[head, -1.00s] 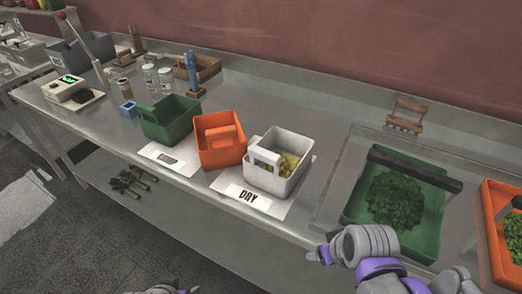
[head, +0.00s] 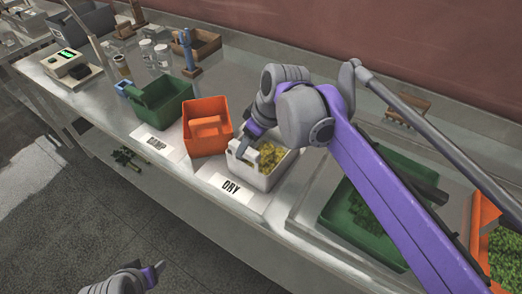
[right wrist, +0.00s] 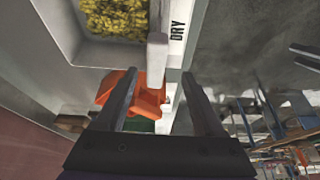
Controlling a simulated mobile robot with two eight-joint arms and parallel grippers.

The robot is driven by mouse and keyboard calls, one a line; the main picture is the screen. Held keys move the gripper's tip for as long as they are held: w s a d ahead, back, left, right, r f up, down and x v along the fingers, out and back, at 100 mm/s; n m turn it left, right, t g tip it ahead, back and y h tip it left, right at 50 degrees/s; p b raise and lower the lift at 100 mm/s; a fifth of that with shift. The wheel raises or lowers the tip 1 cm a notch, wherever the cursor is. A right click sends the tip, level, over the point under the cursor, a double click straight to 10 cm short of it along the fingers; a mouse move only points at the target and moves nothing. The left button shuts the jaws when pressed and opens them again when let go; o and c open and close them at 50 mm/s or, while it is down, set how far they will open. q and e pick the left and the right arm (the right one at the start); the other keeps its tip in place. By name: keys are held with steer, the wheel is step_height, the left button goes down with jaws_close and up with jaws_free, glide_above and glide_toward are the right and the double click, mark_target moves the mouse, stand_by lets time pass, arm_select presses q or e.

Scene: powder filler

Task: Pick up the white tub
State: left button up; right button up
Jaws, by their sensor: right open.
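The white tub (head: 281,173) stands upright on the bench behind the DRY label, with yellow-green plant matter inside and a raised handle on its left side. In the right wrist view the tub (right wrist: 105,55) fills the upper left, and its white handle (right wrist: 157,55) reaches to between the fingertips. My right gripper (head: 245,147) is at the handle, open, with a finger on either side in the wrist view (right wrist: 158,78). I cannot tell whether they touch it. My arm hides the tub's back corner. My left gripper (head: 150,274) is low at the bottom left, away from the bench.
An orange tub (head: 207,138) stands close to the left of the white tub, with a green tub (head: 160,108) beyond it. A large green tray (head: 345,225) of leaves sits to the right, partly under my right arm. The DRY label (head: 228,188) lies in front.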

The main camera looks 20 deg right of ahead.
steer(key=x, duration=0.2)
steer(key=shift+a+f, duration=0.15)
steer(key=shift+f, duration=0.15)
steer(key=x, duration=0.3)
steer(key=w+x, duration=0.1)
steer(key=x, duration=0.2)
steer(key=shift+r, duration=0.15)
steer(key=shift+d, duration=0.25)
jaws_close()
stand_by(0.7)
